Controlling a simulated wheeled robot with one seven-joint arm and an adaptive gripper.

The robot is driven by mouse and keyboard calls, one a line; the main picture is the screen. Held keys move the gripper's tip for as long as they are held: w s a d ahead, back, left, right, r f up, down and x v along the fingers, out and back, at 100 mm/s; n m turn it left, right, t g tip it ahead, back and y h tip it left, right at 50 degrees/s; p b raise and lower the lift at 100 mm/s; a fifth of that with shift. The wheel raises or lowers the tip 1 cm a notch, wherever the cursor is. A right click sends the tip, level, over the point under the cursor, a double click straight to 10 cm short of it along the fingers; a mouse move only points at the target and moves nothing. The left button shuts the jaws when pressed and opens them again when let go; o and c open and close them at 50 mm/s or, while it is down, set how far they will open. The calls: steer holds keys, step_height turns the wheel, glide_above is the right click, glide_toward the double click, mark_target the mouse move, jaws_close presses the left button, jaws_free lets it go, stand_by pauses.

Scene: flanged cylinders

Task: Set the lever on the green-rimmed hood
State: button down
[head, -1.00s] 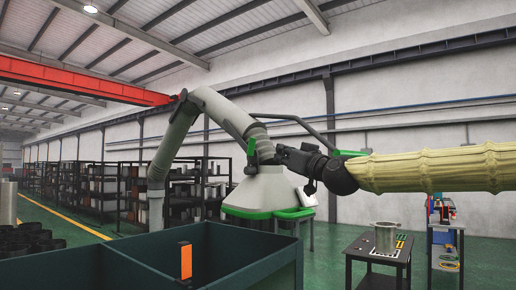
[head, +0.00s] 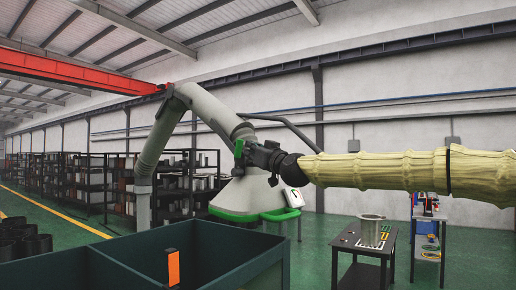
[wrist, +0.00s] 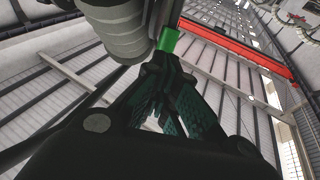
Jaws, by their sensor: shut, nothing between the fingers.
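The hood (head: 246,192) is a pale grey cone with a green rim, hanging from a thick jointed grey duct arm. A small green lever (head: 239,149) stands at the hood's neck. In the wrist view a green piece (wrist: 168,41), likely the lever, is just beyond my fingertips, beside a ribbed grey hose. My gripper (head: 248,154) is at the neck, right of the lever. In the wrist view its dark fingers (wrist: 163,67) come together and hold nothing. I cannot tell whether they touch the lever.
A dark teal bin (head: 215,254) with an orange label stands below the hood. A small dark table (head: 348,243) with a metal pot (head: 371,230) is to the right, and a tool stand (head: 428,235) is beyond it. Green floor is open between bin and table.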

mark_target(241, 144)
steer(key=shift+p+x, duration=0.75)
steer(key=shift+x, duration=0.9)
steer(key=shift+a+r+p, duration=0.1)
steer(key=shift+r+p, duration=0.1)
steer(key=shift+p, duration=0.15)
steer(key=shift+w+a+r+g+p, duration=0.4)
steer(key=shift+g+p, duration=0.3)
steer(key=shift+p, duration=0.5)
steer(key=shift+w+a+f+h+b, duration=0.1)
steer(key=shift+w+a+h+b, duration=0.05)
steer(key=shift+h+b, duration=0.2)
steer(key=shift+w+a, duration=0.2)
steer(key=shift+w, duration=0.05)
steer(key=shift+d, duration=0.15)
